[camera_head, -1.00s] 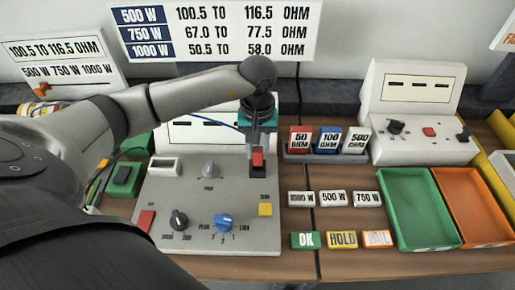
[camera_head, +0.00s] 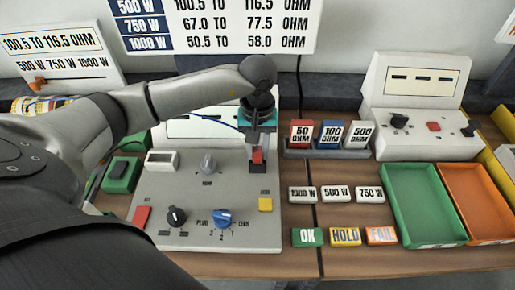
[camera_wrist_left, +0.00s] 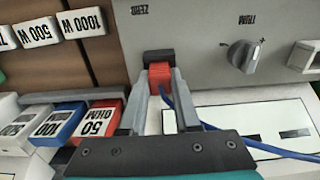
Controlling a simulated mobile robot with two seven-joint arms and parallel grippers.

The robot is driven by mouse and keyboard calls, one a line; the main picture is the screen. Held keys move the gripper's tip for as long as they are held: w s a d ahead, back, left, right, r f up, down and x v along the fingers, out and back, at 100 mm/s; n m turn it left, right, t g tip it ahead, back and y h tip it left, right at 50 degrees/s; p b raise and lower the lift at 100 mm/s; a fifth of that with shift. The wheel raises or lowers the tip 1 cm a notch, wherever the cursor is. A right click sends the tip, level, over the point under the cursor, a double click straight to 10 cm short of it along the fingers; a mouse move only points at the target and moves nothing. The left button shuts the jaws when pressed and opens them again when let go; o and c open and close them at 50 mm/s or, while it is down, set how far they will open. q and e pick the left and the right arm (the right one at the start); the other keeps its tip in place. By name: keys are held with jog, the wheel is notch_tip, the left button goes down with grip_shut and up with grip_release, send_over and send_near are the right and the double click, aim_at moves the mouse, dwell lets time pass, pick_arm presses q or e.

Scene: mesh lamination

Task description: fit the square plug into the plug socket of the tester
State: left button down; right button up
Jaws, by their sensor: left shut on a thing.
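My left gripper (camera_head: 257,150) is shut on the red square plug (camera_head: 257,157) above the upper right of the grey tester (camera_head: 185,215). The black plug socket (camera_head: 258,168) shows just below the plug. In the left wrist view, both fingers of the gripper (camera_wrist_left: 160,92) flank the red plug (camera_wrist_left: 160,73). The plug's far end meets the black socket (camera_wrist_left: 159,56). The plug looks in line with the socket, but I cannot tell how deep it sits. A blue cable (camera_wrist_left: 190,112) runs from the plug. My right gripper is out of view.
Resistor blocks (camera_head: 330,134) stand in a rack just right of the tester. White wattage blocks (camera_head: 335,194) and OK, HOLD and FAIL tags (camera_head: 345,236) lie on the table. Green (camera_head: 424,205) and orange (camera_head: 478,200) trays are farther right. A second tester (camera_head: 425,135) stands behind them.

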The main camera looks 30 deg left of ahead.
aim_at(258, 149)
pick_arm(q)
jog(key=shift+f+b, duration=0.3)
jog(key=shift+f, duration=0.1)
jog(key=c, duration=0.6)
grip_release()
jog(key=shift+o, duration=0.2)
jog(key=shift+r, duration=0.1)
notch_tip(258, 149, up, 15)
jog(key=shift+p, duration=0.4)
